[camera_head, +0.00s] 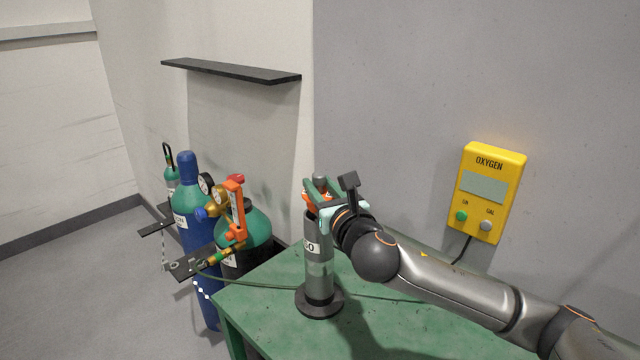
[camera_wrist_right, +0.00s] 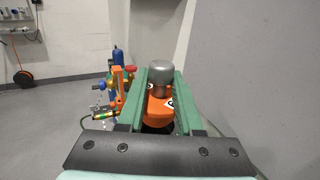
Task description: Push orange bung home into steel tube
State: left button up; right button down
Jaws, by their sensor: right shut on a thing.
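The steel tube (camera_head: 318,262) stands upright on a dark round base on the green table. The orange bung (camera_head: 311,196) is at the tube's top, mostly covered by my right gripper (camera_head: 318,187) in the head view. In the right wrist view the orange bung (camera_wrist_right: 159,108) has a grey metal knob (camera_wrist_right: 160,73) on top and sits between the two green fingers of my right gripper (camera_wrist_right: 161,88), which are shut on it. How deep the bung sits in the tube is hidden. My left gripper is not in view.
The green table (camera_head: 262,299) has bare room left of the tube. Gas cylinders, one blue (camera_head: 194,240), stand left of the table. A yellow oxygen meter (camera_head: 490,192) hangs on the wall at right. A black shelf (camera_head: 231,70) is above. A thin hose crosses the tabletop.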

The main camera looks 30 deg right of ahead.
jog(key=shift+f+b, duration=1.25)
jog(key=shift+f, duration=1.05)
jog(key=c, duration=0.5)
grip_release()
jog(key=shift+s, duration=0.1)
jog(key=s+a, duration=0.1)
jog(key=s, duration=1.1)
jog(key=shift+s+a, duration=0.15)
jog(key=shift+a, duration=0.05)
